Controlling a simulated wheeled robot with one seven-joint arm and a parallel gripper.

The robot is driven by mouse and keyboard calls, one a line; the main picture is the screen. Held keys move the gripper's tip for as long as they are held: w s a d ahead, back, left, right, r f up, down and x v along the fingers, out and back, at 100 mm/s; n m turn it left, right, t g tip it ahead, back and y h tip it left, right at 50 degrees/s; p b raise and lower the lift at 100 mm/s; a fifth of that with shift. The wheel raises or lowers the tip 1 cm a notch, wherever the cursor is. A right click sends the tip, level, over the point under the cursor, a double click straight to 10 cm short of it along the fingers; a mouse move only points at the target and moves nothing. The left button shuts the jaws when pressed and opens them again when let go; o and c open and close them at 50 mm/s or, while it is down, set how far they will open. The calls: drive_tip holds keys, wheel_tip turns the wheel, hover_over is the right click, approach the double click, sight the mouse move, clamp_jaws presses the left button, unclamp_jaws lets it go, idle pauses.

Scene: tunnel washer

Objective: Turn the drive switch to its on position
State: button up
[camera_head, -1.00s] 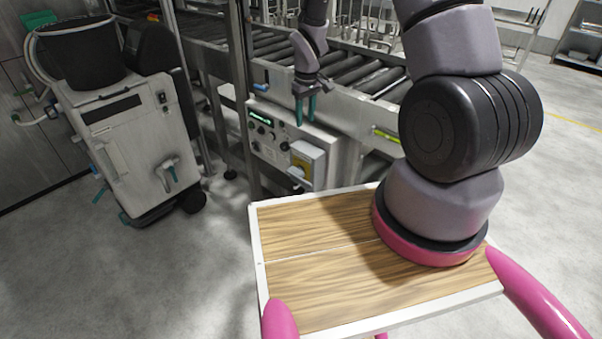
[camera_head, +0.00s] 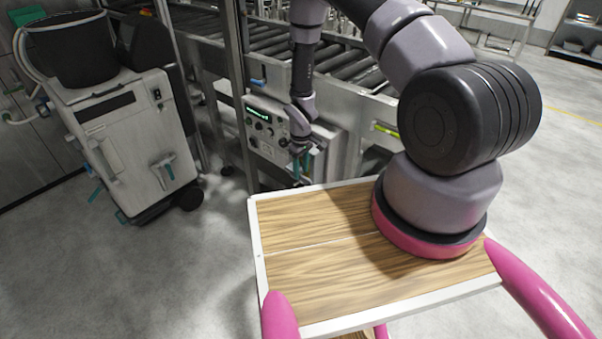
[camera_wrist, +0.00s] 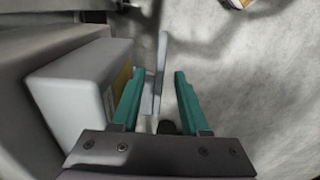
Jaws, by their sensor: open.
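The drive switch is a pale box (camera_wrist: 72,95) with a yellow plate (camera_wrist: 122,82) on its front face, seen from above at the left of the wrist view. A light grey handle (camera_wrist: 161,60) stands out in front of the yellow plate. My gripper (camera_wrist: 154,88) is open, with its two teal fingers on either side of the handle. The left finger is close to the plate. I cannot tell whether either finger touches the handle. In the head view my gripper (camera_head: 303,170) points down and hides most of the switch.
The control panel (camera_head: 265,125) has a lit green display and several knobs. A roller conveyor (camera_head: 345,65) runs behind it. A metal post (camera_head: 238,90) stands just left of the panel. A grey wheeled machine (camera_head: 130,140) stands further left, with clear floor between.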

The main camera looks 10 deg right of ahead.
drive_tip(key=shift+f, duration=0.95)
clamp_jaws()
idle(0.8)
